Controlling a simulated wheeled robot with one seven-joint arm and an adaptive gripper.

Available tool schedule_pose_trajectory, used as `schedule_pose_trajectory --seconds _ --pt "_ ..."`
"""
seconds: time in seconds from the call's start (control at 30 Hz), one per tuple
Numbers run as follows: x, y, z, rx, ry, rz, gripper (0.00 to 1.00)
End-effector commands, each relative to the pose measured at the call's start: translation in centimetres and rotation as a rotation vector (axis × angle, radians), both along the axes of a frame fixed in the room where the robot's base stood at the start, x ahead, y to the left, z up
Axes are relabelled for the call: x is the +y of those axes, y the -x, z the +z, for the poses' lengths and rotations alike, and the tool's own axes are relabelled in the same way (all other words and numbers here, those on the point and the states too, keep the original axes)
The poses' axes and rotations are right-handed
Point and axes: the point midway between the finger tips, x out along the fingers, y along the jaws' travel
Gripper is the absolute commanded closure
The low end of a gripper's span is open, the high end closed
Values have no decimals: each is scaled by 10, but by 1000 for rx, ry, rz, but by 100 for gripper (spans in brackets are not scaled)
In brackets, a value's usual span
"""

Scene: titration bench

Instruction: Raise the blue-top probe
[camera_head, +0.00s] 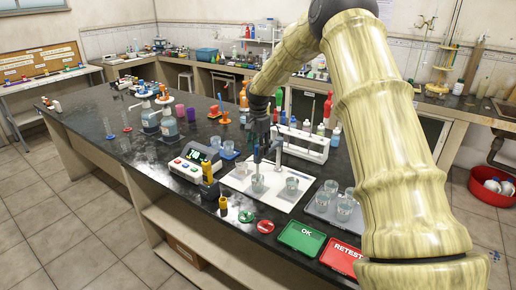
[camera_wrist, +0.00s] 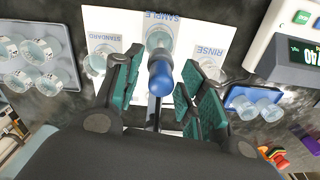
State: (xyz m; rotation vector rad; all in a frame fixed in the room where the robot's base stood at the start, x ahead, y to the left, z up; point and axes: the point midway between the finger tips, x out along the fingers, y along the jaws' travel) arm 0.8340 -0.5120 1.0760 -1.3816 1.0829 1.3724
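The blue-top probe (camera_wrist: 160,76) shows in the wrist view with its rounded blue top toward the camera, over the SAMPLE beaker (camera_wrist: 158,38). My gripper (camera_wrist: 161,88) is open around it, one green-padded finger on each side with visible gaps. In the head view my gripper (camera_head: 258,138) points down above the white mat (camera_head: 262,200), and the probe (camera_head: 257,156) stands below it in a beaker (camera_head: 258,184). The probe's lower end is partly hidden by its top in the wrist view.
Beakers stand at STANDARD (camera_wrist: 96,63) and RINSE (camera_wrist: 210,68). A meter (camera_head: 196,162) sits left of the mat, a tray of beakers (camera_head: 318,207) right. A white rack (camera_head: 303,142) stands behind. Green OK (camera_head: 301,238) and red RETEST (camera_head: 345,258) pads lie in front.

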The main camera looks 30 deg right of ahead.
Motion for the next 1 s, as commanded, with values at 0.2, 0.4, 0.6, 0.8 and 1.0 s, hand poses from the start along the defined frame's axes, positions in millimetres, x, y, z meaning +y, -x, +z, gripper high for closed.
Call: schedule_pose_trajectory --seconds 0.2,0.4,0.6,0.8,1.0 --pt "0 0 0 0 0 0 100" --pt "0 0 3 0 1 0 100" --pt "-1 -1 37 -3 3 0 100" --pt "-1 -1 67 -1 2 -1 100" --pt "0 -1 75 -2 1 0 100"
